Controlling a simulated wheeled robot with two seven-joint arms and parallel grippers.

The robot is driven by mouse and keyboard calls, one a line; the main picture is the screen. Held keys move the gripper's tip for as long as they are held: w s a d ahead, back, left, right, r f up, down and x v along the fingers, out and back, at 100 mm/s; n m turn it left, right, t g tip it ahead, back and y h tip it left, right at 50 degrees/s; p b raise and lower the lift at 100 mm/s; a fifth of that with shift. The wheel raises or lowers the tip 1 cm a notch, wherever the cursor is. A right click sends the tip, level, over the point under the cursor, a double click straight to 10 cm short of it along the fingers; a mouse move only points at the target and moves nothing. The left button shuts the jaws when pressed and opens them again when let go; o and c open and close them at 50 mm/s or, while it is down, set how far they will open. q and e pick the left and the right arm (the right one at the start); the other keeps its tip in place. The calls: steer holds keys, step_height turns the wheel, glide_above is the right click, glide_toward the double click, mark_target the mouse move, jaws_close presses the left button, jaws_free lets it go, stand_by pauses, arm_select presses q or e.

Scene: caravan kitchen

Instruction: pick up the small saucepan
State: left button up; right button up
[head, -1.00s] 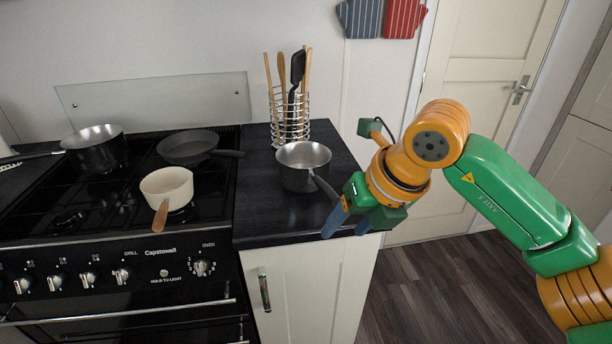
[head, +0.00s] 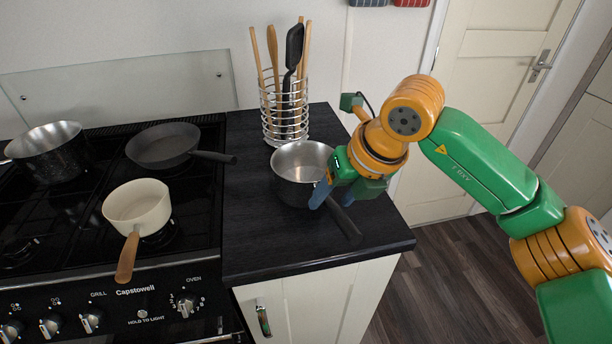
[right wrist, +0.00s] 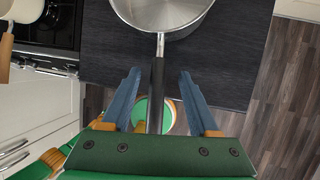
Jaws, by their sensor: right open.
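A small steel saucepan (head: 291,170) stands upright on the black worktop, its dark handle pointing toward the front right. In the right wrist view the saucepan (right wrist: 165,12) is at the top, with its black handle (right wrist: 157,85) running down the middle. My right gripper (head: 333,198) is open and empty at the handle. In the right wrist view its blue fingers (right wrist: 159,88) show on either side of the handle, with gaps between. How far the fingertips are above or below the handle is hard to tell. My left gripper is not in view.
A wire utensil holder (head: 286,112) stands just behind the saucepan. On the hob are a cream saucepan (head: 137,205), a dark frying pan (head: 162,145) and a larger steel pan (head: 45,155). The worktop's front edge (head: 320,262) and right edge are close to my gripper.

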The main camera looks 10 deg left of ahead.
steer(key=shift+a+f+p, duration=0.25)
steer(key=shift+f+p, duration=0.2)
steer(key=shift+f, duration=0.1)
steer(key=shift+a+f+p, duration=0.25)
steer(key=shift+f+p, duration=0.2)
steer(key=shift+f, duration=0.05)
steer(key=x, duration=0.2)
steer(key=shift+w+f, duration=0.15)
steer(key=shift+f, duration=0.1)
steer(key=shift+w+a+f, duration=0.1)
steer(key=shift+f, duration=0.05)
jaws_close()
